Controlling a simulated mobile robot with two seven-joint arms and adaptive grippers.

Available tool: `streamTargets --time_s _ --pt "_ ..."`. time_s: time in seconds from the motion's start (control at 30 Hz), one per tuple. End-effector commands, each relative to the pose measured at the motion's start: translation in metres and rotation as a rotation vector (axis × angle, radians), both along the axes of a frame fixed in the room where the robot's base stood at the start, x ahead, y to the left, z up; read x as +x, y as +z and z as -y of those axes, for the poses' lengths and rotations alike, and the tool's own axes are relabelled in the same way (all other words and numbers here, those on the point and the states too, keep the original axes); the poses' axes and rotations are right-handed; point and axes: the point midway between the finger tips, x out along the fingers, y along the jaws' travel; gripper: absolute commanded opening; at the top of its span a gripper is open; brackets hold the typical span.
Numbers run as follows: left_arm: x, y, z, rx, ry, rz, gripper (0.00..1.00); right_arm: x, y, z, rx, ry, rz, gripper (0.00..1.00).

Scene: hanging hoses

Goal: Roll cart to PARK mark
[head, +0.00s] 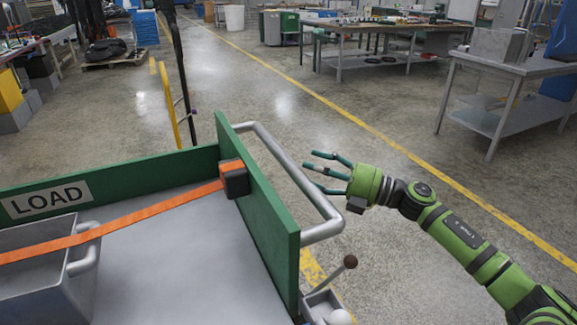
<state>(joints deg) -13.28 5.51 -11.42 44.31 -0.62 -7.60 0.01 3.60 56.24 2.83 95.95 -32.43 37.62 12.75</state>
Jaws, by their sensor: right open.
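The cart (185,245) fills the lower left of the head view. It has green side boards, a grey deck and a "LOAD" label. Its grey tubular handle (290,165) sticks out from the right board. My right gripper (322,172) is open and empty, its fingers pointing left toward the handle and close to it. I cannot tell whether they touch it. A lever with a dark knob (350,262) stands below the handle, near the board's front end. A PARK mark cannot be made out. My left gripper does not show.
A grey bin (40,270) sits on the cart under an orange strap (130,212). A yellow line (400,145) crosses the floor beyond my right arm. Workbenches (510,75) stand at the right and back. A yellow rail (168,105) and dark post stand behind the cart. The middle floor is clear.

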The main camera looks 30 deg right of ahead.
Motion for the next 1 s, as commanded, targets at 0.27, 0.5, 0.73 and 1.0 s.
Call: streamTargets --time_s 0.27,0.5,0.73,1.0 --pt "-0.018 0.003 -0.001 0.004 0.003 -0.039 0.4 0.027 0.008 -0.023 0.006 -0.002 0.002 0.64" --pt "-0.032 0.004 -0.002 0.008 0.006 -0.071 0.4 0.046 0.01 -0.039 0.006 -0.004 0.0 0.64" --pt "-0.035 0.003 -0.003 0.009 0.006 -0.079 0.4 0.05 0.009 -0.042 0.005 -0.004 -0.003 0.64" --pt "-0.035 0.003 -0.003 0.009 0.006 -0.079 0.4 0.05 0.009 -0.042 0.005 -0.004 -0.003 0.04"
